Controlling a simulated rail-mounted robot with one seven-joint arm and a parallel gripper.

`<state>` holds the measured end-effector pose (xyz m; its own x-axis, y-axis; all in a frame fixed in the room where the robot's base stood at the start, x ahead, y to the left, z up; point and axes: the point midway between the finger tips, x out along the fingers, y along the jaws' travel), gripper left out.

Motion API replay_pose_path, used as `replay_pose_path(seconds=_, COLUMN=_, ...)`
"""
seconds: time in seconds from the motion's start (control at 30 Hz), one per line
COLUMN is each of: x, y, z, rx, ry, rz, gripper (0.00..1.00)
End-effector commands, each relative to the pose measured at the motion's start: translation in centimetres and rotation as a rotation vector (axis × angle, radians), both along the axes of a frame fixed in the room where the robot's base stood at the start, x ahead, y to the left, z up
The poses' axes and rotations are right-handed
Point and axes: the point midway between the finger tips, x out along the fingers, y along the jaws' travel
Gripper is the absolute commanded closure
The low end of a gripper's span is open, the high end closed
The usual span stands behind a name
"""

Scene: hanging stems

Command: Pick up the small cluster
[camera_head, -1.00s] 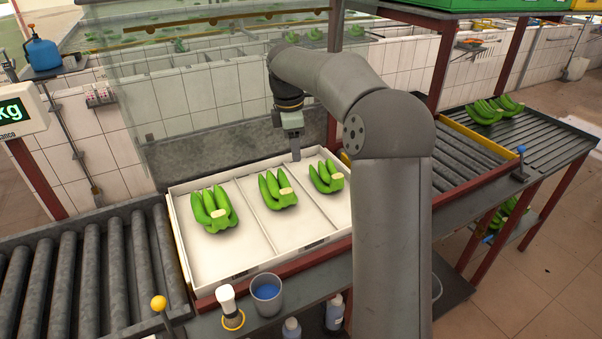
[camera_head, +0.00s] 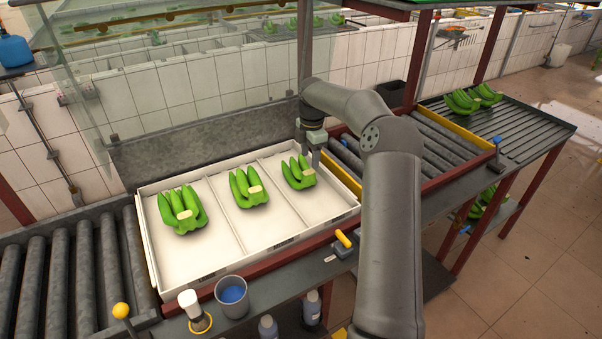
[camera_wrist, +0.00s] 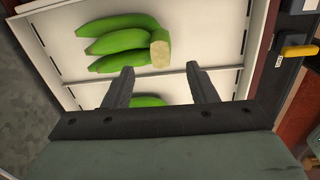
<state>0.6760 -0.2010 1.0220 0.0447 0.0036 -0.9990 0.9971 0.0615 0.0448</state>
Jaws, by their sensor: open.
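Three green banana clusters lie in the white tray (camera_head: 285,236), one per compartment. The left cluster (camera_head: 181,211) looks largest, the middle cluster (camera_head: 247,189) smaller, and the right cluster (camera_head: 297,174) smallest. My gripper (camera_head: 316,162) is raised, appearing just right of the right cluster in the head view. In the wrist view, my gripper (camera_wrist: 160,85) is open and empty, fingers apart over a tray divider. One whole cluster (camera_wrist: 125,42) shows beyond the fingertips, its pale cut crown to the right. Another cluster (camera_wrist: 147,101) is partly hidden behind the gripper's body.
Rollers (camera_head: 75,270) lie left of the tray. A blue-filled cup (camera_head: 232,296) and a brush (camera_head: 193,309) stand in front. A yellow-handled device (camera_head: 344,240) sits at the front right. More bananas (camera_head: 470,98) lie on the far-right rack.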

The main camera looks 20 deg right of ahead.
Motion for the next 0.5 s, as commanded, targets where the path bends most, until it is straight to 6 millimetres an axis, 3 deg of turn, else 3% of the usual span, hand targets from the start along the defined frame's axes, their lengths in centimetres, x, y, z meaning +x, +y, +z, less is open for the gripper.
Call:
replay_pose_path(seconds=0.17, x=0.0, y=0.0, z=-1.0, rx=0.000, ry=0.000, rz=-0.001, gripper=0.48)
replay_pose_path(seconds=0.5, x=0.1, y=0.4, z=-5.4, rx=0.001, ry=0.000, rz=0.001, gripper=0.48)
